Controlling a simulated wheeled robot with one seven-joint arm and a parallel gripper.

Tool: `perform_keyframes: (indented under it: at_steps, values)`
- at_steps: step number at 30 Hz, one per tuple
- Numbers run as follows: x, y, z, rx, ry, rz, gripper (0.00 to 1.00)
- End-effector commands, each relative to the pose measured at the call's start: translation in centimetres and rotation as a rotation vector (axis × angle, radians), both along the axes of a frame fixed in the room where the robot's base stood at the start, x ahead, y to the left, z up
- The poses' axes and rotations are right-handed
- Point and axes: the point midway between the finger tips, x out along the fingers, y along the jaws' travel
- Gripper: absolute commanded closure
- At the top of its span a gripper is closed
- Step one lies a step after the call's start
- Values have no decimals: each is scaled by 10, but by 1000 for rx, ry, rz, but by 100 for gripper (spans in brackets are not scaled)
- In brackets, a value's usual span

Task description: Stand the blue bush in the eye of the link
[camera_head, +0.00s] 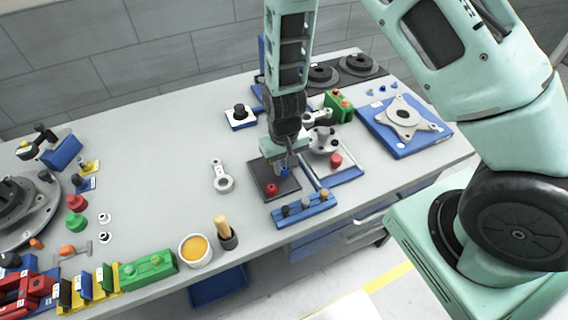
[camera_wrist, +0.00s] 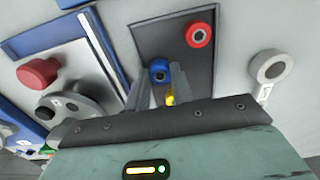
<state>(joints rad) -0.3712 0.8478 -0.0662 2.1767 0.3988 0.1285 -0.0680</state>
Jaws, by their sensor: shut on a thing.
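The blue bush (camera_head: 285,172) is at the tips of my gripper (camera_head: 287,167), over the dark mat. In the wrist view the blue bush (camera_wrist: 160,70) shows between the two fingers of my gripper (camera_wrist: 157,80), which are shut on it. I cannot tell whether it touches the mat. The grey link (camera_head: 222,176) lies flat on the bench, left of the mat, with its larger ring end toward the front. Its ring end (camera_wrist: 269,67) also shows at the right of the wrist view, apart from my gripper.
A red bush (camera_head: 271,188) stands on the dark mat (camera_head: 285,191). A blue block with several pegs (camera_head: 303,210) lies in front of it. A tray (camera_head: 346,177) with a round flange and red knob is to the right. Bare bench surrounds the link.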

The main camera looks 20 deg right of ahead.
Motion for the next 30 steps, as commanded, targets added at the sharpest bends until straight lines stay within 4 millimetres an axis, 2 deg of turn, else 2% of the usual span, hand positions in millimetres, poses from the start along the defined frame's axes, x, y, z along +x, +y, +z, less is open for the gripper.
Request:
perform_keyframes:
  at_steps: [11,21,30]
  values:
    - [0,0,12,0,0,0,100]
    - [0,0,37,0,-1,1,100]
    - [0,0,37,0,0,1,100]
